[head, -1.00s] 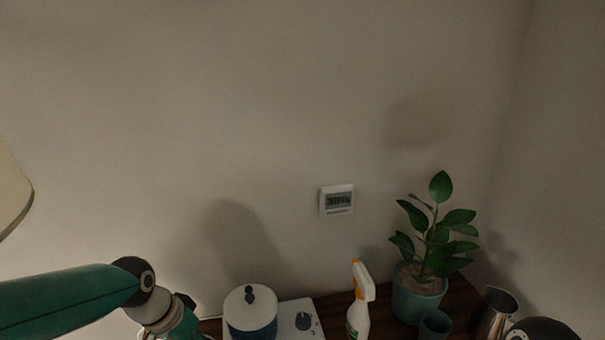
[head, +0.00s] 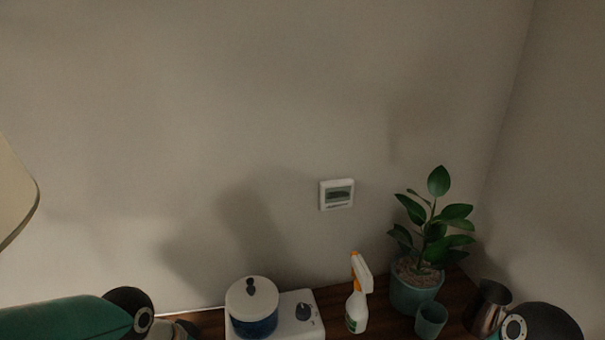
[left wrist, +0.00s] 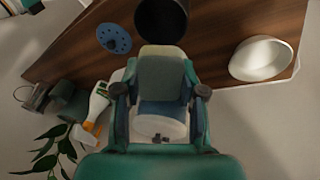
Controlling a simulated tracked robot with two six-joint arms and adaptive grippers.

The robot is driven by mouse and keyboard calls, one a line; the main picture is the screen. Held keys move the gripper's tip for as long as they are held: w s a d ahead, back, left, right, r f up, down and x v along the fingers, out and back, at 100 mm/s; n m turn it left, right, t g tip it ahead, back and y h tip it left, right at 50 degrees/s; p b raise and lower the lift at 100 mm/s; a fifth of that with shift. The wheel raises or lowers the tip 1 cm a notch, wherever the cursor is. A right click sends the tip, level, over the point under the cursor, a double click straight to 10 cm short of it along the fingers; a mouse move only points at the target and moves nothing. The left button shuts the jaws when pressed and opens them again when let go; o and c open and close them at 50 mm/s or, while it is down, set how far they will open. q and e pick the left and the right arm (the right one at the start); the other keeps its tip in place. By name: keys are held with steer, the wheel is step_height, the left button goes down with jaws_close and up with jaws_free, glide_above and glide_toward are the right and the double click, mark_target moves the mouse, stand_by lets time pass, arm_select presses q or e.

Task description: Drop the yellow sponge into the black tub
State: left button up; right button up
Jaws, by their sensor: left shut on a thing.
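In the left wrist view my left gripper (left wrist: 160,75) is shut on a block with a pale tan top and a greenish side, which I take for the yellow sponge (left wrist: 162,53); its yellow is dull in this light. The black tub (left wrist: 160,14) is a dark round container at the top middle of that view, cut by the frame edge. The sponge shows just below the tub's near edge in the picture; I cannot tell the height between them. My right gripper is out of view.
A blue pot with a white lid (head: 252,305) stands on a white hotplate (head: 303,318). Beside it are a spray bottle (head: 358,300), a potted plant (head: 416,285), a cup (head: 431,319) and a metal pitcher (head: 488,305). A white bowl (left wrist: 262,60) and blue disc (left wrist: 113,39) flank the tub.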

arm_select(q)
steer(key=shift+f+b, duration=1.15)
steer(key=shift+f, duration=0.8)
steer(key=o, duration=1.1)
steer(key=shift+r, duration=0.1)
steer(key=v, duration=1.1)
steer(key=shift+s+a+r, duration=0.15)
steer(key=shift+r, duration=0.2)
